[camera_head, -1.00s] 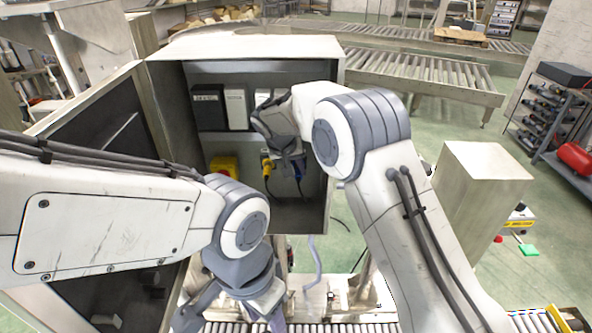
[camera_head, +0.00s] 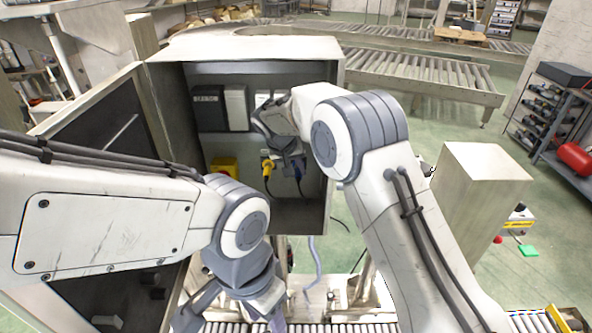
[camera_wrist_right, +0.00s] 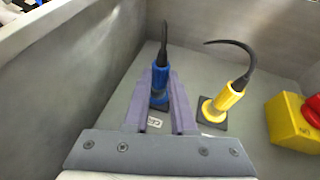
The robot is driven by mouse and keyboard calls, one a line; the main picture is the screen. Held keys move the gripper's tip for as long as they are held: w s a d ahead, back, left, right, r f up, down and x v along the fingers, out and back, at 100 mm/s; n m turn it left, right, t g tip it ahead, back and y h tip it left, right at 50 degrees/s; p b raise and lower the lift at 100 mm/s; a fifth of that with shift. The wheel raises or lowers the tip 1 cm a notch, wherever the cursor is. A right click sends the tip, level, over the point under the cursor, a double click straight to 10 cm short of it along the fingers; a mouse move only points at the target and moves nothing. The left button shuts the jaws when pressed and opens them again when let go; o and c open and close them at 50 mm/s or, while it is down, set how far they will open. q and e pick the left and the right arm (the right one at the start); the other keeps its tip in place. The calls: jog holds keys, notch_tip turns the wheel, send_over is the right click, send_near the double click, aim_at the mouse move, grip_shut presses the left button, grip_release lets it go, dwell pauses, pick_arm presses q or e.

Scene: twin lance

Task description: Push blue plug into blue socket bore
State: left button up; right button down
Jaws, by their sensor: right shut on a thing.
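The blue plug (camera_wrist_right: 159,77) stands between the fingers of my right gripper (camera_wrist_right: 162,100) in the right wrist view, with a black cable rising from its end. My right gripper is shut on it, inside the open cabinet.
A yellow plug (camera_wrist_right: 223,99) stands in a dark base beside the blue one. A yellow box with a red button (camera_wrist_right: 292,122) is beyond it. The cabinet wall (camera_wrist_right: 75,70) rises close by. Black and white modules (camera_head: 208,108) are mounted above.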

jog(key=shift+w, duration=0.1)
dwell(0.4)
jog(key=shift+c, duration=2.3)
grip_release()
jog(key=shift+a+r, duration=0.15)
jog(key=shift+r, duration=0.2)
jog(key=b+v, duration=0.4)
jog(key=v, duration=0.5)
jog(key=s+d+f+n+g+y+b, duration=0.1)
jog(key=s+f, duration=0.4)
jog(key=s, duration=0.8)
jog(key=s+d+f+n+g+y+b, duration=0.1)
jog(key=s+d+f+n+g+b, duration=0.1)
jog(key=s, duration=1.1)
jog(key=s+d+f+n+g+y+b, duration=0.1)
jog(key=s+d+f+n+b, duration=0.2)
jog(key=s+f, duration=0.6)
jog(key=s+d+b, duration=0.1)
jog(key=s+b, duration=0.1)
jog(key=s, duration=0.2)
jog(key=shift+s+d+n+g+y, duration=0.15)
jog(key=shift+d+n+g+y, duration=0.15)
jog(key=shift+d+n+y, duration=0.1)
